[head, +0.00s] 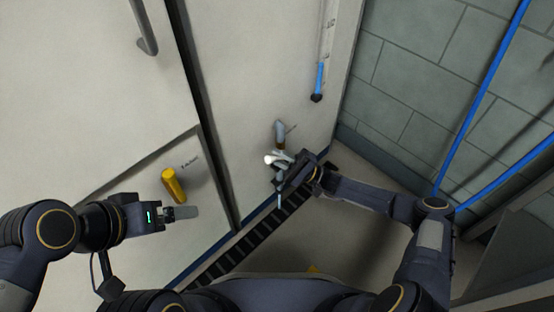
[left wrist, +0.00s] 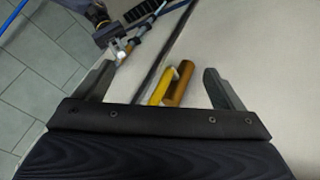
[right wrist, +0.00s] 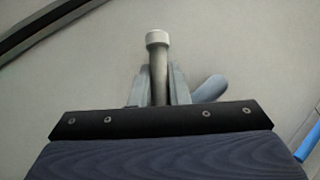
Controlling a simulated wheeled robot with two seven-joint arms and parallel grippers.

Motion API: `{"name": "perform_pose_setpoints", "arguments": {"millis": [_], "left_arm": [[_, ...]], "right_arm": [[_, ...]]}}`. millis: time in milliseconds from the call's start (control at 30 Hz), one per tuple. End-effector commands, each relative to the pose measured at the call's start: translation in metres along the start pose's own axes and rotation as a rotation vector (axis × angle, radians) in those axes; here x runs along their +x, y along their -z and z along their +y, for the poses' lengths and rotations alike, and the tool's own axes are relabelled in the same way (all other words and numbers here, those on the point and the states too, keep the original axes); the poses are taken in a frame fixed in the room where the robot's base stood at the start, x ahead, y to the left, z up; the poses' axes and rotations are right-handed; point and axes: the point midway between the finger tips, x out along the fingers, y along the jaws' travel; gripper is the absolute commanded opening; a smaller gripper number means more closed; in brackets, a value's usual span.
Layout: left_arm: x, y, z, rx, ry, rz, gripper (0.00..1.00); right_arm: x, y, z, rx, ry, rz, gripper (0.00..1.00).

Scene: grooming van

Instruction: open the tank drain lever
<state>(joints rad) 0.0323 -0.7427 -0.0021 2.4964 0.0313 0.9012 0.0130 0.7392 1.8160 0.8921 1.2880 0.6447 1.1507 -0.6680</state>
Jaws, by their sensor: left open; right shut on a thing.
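The drain lever is a grey metal rod with a white cap (right wrist: 157,40). In the right wrist view it stands between the fingers of my right gripper (right wrist: 158,85), which is shut on it. In the head view my right gripper (head: 282,166) is at the lever, whose white end (head: 269,159) shows beside the fingers. A grey pipe piece (head: 280,131) is just above it on the pale panel; the fingers hide part of the fitting. My left gripper (head: 185,212) is open and empty near the pale wall; its two fingers show apart in the left wrist view (left wrist: 158,80).
A yellow handle (head: 173,186) sticks out from a labelled panel near my left gripper. A clear gauge tube with blue in it (head: 319,80) is on the panel above the lever. A dark slotted strip (head: 250,240) lies below. A grey door handle (head: 145,28) is at the upper left.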

Motion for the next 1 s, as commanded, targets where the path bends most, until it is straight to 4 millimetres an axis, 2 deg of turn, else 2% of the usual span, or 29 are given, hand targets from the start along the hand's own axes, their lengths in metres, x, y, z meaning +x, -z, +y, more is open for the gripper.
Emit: {"name": "perform_pose_setpoints", "arguments": {"millis": [467, 500, 633, 900, 1000], "left_arm": [[0.0008, -0.0004, -0.0004, 0.000, 0.000, 0.000, 0.90], [0.0008, -0.0004, -0.0004, 0.000, 0.000, 0.000, 0.90], [0.0008, -0.0004, -0.0004, 0.000, 0.000, 0.000, 0.90], [0.0007, -0.0003, -0.0003, 0.000, 0.000, 0.000, 0.90], [-0.0002, 0.0001, 0.0001, 0.000, 0.000, 0.000, 0.90]], "right_arm": [[-0.0008, 0.0015, -0.0008, 0.011, 0.010, 0.008, 0.00], [-0.0008, 0.0015, -0.0008, 0.011, 0.010, 0.008, 0.19], [-0.0006, 0.0011, -0.0008, 0.010, 0.010, 0.007, 0.36], [-0.0006, 0.0007, -0.0009, 0.010, 0.011, 0.005, 0.37], [-0.0063, 0.0010, -0.0011, 0.010, 0.010, 0.007, 0.37]]}}
